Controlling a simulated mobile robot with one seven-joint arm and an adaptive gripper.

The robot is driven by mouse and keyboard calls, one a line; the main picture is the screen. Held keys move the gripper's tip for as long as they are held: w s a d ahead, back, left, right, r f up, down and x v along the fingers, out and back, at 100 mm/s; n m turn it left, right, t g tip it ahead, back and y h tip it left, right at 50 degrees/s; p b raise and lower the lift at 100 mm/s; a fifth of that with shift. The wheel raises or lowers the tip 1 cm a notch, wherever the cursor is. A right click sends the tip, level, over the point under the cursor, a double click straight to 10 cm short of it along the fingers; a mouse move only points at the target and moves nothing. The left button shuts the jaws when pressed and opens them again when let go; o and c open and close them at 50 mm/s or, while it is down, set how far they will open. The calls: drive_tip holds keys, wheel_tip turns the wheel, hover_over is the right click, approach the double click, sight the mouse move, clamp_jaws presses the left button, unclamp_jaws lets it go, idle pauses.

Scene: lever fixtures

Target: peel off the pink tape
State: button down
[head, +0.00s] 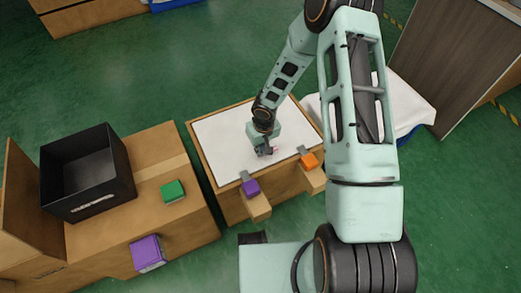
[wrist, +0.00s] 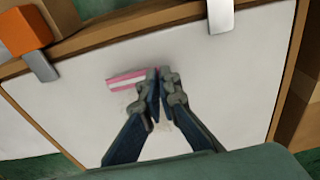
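The pink tape (wrist: 130,80), a short strip with a pale stripe along it, lies on the white board (wrist: 75,110). In the head view a small bit of the tape (head: 275,150) shows beside my gripper (head: 265,150). In the wrist view my gripper (wrist: 160,74) is at the tape's right end. Its two fingertips are drawn together, with a trace of pink at them, and look shut on that end. The fingers hide the end itself. The rest of the tape looks flat on the board.
The white board (head: 220,135) has a wooden frame. Clamps with a purple block (head: 250,188) and an orange block (head: 309,161) sit on its near edge. A wooden table at left bears a black bin (head: 88,175) and a green block (head: 172,191).

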drive_tip(key=shift+r+p, duration=1.25)
drive_tip(key=shift+r, duration=0.7)
